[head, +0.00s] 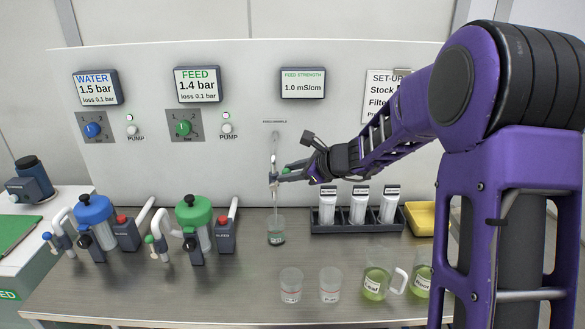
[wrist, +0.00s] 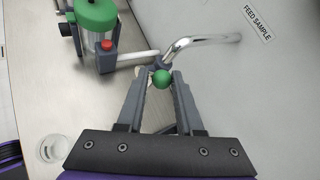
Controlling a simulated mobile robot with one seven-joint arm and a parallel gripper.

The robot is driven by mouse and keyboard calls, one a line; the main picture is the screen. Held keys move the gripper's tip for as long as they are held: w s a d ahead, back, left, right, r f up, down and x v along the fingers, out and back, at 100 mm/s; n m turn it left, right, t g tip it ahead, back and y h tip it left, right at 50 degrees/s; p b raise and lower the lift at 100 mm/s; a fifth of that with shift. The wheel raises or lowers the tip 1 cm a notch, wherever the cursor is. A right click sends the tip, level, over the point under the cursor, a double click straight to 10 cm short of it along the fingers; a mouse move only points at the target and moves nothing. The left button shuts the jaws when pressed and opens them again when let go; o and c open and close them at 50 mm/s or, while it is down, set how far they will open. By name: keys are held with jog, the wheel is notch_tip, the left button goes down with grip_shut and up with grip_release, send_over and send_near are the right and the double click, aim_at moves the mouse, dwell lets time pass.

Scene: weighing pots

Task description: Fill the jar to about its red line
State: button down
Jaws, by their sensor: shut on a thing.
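A clear jar (head: 276,237) stands upright on the bench under the feed sample tap (head: 274,160). A little greenish liquid shows low in it; its red line is too small to make out. My gripper (head: 284,174) is shut on the tap's green knob (wrist: 161,77), which sits between the fingertips in the wrist view (wrist: 163,80). The bent metal pipe (wrist: 195,40) runs from the knob to the wall. Whether liquid is flowing from the spout cannot be told. The gripper hides most of the area below the tap in the wrist view.
Two clear cups with red marks, Cup one (head: 291,286) and another (head: 330,285), stand at the front. Green-filled jugs (head: 374,283) stand to their right. A dark rack of white packets (head: 357,208) and a yellow tray (head: 421,219) stand behind. Blue (head: 95,212) and green filter units (head: 194,214) are left.

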jog(key=shift+w+d+r+h, duration=0.1)
jog(key=shift+w+r+h, duration=0.15)
jog(key=shift+r+h, duration=0.1)
jog(key=c, duration=0.7)
grip_release()
jog(key=shift+o, duration=0.2)
jog(key=shift+f, duration=0.15)
jog(key=shift+s, duration=0.1)
jog(key=p+v, duration=0.1)
jog(key=v, duration=1.6)
jog(key=shift+s+d, duration=0.1)
